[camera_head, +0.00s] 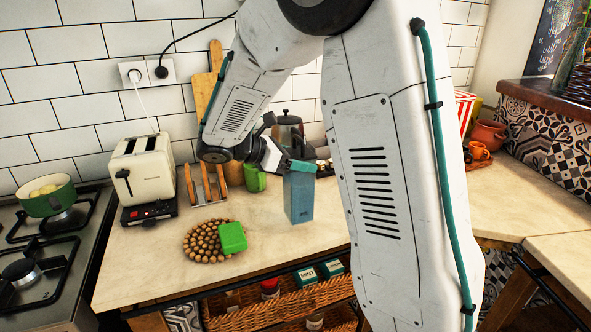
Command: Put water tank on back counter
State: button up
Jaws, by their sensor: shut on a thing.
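The water tank appears to be the blue upright box-shaped container (299,198). My gripper (302,168) is shut on it at its top, and my wrist reaches in from the left. The tank is upright over the pale counter (300,238) along the tiled wall. I cannot tell whether its bottom touches the counter. My arm hides part of the counter on the right.
A cream toaster (144,171), a toast rack (205,183), a round wooden bead trivet (203,241) and a green block (232,238) occupy the counter's left. A dark kettle (289,132) stands behind. The stove (45,260) is far left. Bare counter surrounds the tank's front.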

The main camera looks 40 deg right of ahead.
jog(key=shift+w+d+f, duration=0.1)
jog(key=shift+w+d, duration=0.05)
jog(key=shift+w, duration=0.35)
jog(key=shift+w+d, duration=0.15)
jog(key=shift+w, duration=0.35)
jog(key=shift+w+d+f, duration=0.1)
jog(key=shift+w+f, duration=0.05)
jog(key=shift+w, duration=0.1)
jog(key=shift+f, duration=1.75)
jog(key=o, duration=1.9)
